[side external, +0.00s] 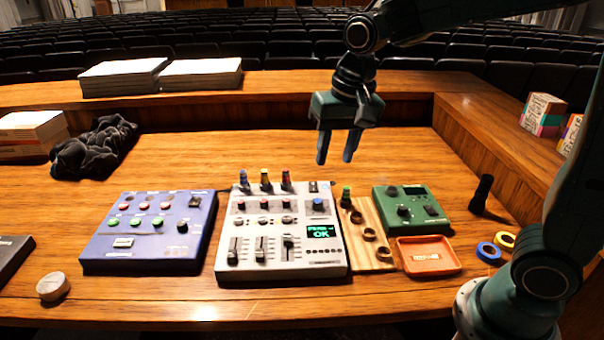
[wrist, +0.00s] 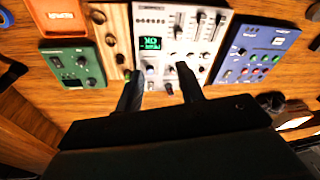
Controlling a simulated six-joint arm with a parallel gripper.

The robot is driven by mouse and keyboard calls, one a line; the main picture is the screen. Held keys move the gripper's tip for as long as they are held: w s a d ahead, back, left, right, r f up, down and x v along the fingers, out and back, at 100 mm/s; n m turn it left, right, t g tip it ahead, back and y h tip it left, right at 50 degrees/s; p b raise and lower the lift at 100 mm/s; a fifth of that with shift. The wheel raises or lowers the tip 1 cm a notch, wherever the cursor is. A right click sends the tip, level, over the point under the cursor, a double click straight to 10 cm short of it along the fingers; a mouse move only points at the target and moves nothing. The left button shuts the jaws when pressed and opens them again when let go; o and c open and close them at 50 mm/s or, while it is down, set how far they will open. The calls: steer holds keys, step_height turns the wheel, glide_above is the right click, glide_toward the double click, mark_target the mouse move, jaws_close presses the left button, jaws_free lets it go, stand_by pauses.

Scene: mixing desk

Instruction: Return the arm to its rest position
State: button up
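My gripper (side external: 338,146) hangs above the desk behind the white mixer (side external: 280,266), with its fingers pointing down. The two fingers are apart with nothing between them. In the wrist view my gripper (wrist: 160,88) also shows open and empty, and the white mixer (wrist: 150,18) lies beyond the fingertips. The mixer has knobs, sliders and a small screen with green text that reads OK on its lower line. Three coloured plugs stand along its back edge.
A blue box (side external: 150,230) is left of the mixer. A wooden strip (side external: 366,245), a green box (side external: 412,208) and an orange tray (side external: 428,255) are at right. Black cloth (side external: 95,147) lies at back left. Paper stacks (side external: 200,73) and small boxes (side external: 543,114) stand on raised ledges.

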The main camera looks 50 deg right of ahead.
steer(key=s+d+r+n+t, duration=0.1)
steer(key=s+d+n, duration=0.1)
steer(key=s, duration=0.6)
steer(key=s+d+r+n+t, duration=0.1)
steer(key=s+d+n+t, duration=0.1)
steer(key=s, duration=0.7)
steer(key=shift+s+n+t, duration=0.3)
steer(key=shift+n, duration=0.5)
steer(key=shift+o, duration=0.2)
stand_by(0.6)
